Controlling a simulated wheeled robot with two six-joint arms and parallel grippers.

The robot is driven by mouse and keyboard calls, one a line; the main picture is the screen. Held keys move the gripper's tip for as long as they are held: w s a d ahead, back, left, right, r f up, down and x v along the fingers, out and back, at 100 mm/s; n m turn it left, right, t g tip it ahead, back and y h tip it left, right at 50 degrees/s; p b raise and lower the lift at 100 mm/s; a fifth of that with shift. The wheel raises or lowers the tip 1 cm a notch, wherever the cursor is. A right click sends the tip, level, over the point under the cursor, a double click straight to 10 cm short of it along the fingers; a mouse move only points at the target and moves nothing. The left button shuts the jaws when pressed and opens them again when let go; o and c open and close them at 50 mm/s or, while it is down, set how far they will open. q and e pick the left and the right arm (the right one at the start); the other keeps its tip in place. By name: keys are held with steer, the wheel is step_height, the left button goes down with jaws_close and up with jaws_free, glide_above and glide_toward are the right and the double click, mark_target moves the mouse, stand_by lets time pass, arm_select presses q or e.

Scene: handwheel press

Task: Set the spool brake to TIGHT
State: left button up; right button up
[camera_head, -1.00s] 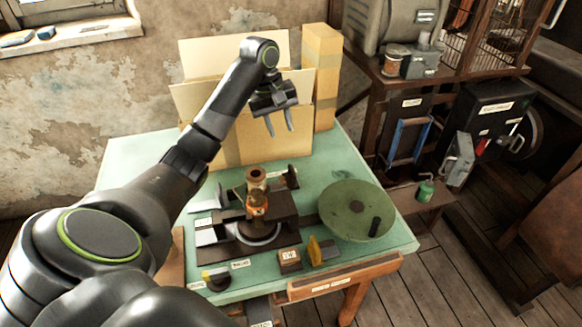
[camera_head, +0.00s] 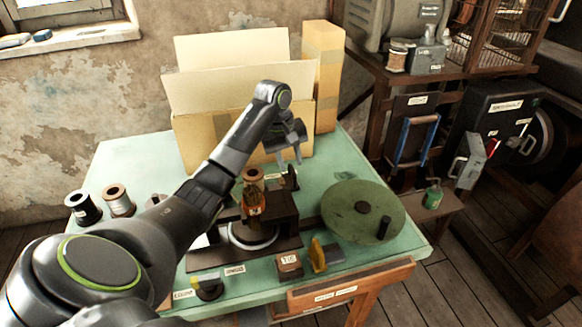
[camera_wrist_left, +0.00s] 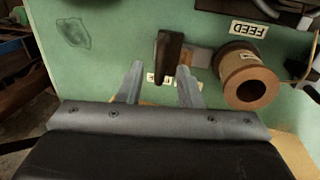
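A dark brown upright lever or block (camera_wrist_left: 168,48) stands by the spool in the left wrist view, just beyond the fingertips. It also shows below the gripper in the head view (camera_head: 291,178). Small white labels lie by its foot, partly hidden by my fingers and unreadable. I cannot tell for sure that this is the spool brake, or its setting. A copper-ended spool (camera_wrist_left: 247,80) is right of the fingers; a similar spool stands on the press (camera_head: 253,178). My left gripper (camera_head: 289,160) is open and empty above the table's back (camera_wrist_left: 160,68). My right gripper is out of view.
A green handwheel (camera_head: 362,211) is right of the press. A small labelled block (camera_head: 289,266) and a yellow piece (camera_head: 318,257) stand in front. Cardboard (camera_head: 225,77) is behind the gripper. Loose spools (camera_head: 118,200) stand at the left. A FEED label (camera_wrist_left: 249,29) is near the spool.

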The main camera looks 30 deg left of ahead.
arm_select(q)
steer(key=shift+w+d+f, duration=0.15)
steer(key=shift+f, duration=0.8)
jaws_close()
